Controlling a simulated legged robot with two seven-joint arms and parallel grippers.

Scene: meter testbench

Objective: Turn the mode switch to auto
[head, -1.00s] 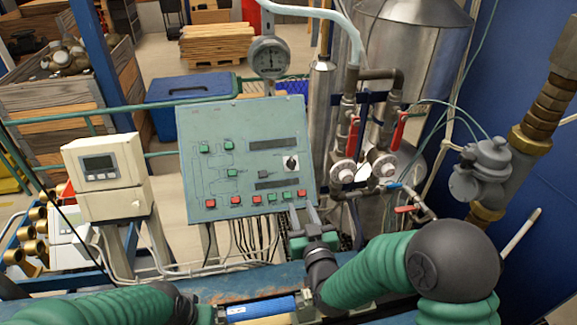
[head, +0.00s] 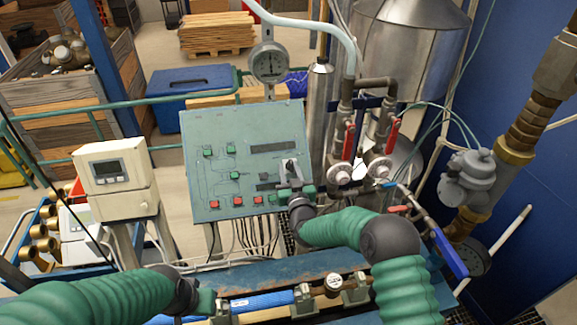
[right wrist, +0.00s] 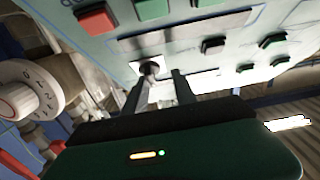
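The mode switch is a small dark knob on a white plate (head: 290,160) at the right side of the grey-green control panel (head: 215,135). In the right wrist view its knob (right wrist: 150,68) is at the tip of the left-hand finger. My right gripper (head: 290,180) is at the panel just below the switch and partly covers it. In the right wrist view its two fingers (right wrist: 164,80) are apart, with nothing visibly clamped between them. My left gripper (head: 207,302) is low in the head view, away from the panel; its fingers cannot be made out.
Red and green buttons (head: 239,202) line the panel's lower part. A round gauge (head: 268,62) stands behind the panel. Red-handled valves (head: 348,140) and pipes are close on the right. A white meter (head: 112,170) stands left. A blue cylinder (head: 260,302) lies on the bench below.

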